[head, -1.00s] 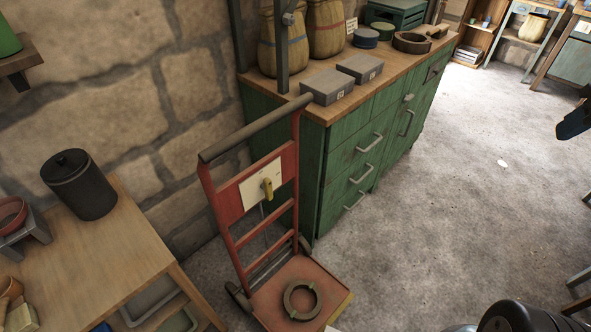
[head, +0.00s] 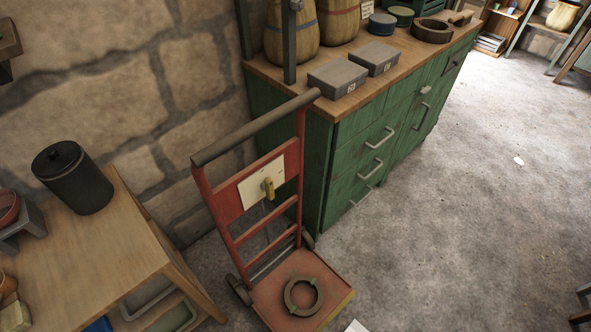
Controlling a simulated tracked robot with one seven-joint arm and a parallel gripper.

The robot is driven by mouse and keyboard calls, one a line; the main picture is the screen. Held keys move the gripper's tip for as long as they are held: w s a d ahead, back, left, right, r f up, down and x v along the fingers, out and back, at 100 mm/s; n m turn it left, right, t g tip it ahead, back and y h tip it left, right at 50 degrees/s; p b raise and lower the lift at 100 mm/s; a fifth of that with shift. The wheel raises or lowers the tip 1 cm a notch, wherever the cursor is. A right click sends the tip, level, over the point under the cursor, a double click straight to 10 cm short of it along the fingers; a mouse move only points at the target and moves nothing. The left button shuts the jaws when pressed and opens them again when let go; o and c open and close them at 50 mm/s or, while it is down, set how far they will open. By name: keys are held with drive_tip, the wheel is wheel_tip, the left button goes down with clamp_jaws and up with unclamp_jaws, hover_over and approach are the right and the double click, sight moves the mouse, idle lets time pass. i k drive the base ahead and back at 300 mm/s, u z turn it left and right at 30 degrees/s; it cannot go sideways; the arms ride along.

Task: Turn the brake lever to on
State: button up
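The brake lever (head: 268,187) is a small yellow handle on a pale plate (head: 254,192) fixed to the red back panel of a hand truck (head: 227,207). The lever looks roughly upright; the markings on the plate are too small to read. The hand truck stands on the floor against the left end of the green cabinet, with a dark grip bar across its top. My gripper is not in this view.
A ring-shaped part (head: 303,296) lies on the hand truck's base plate. A green drawer cabinet (head: 345,165) with grey boxes on top stands behind it. A wooden table (head: 75,255) with a dark canister (head: 73,178) is at left. The floor (head: 450,220) at right is open.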

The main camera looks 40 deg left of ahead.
sight(267, 186)
drive_tip(key=u, duration=0.1)
drive_tip(key=k, duration=1.2)
drive_tip(key=u, duration=0.65)
drive_tip(key=i, duration=0.5)
drive_tip(key=z, duration=0.1)
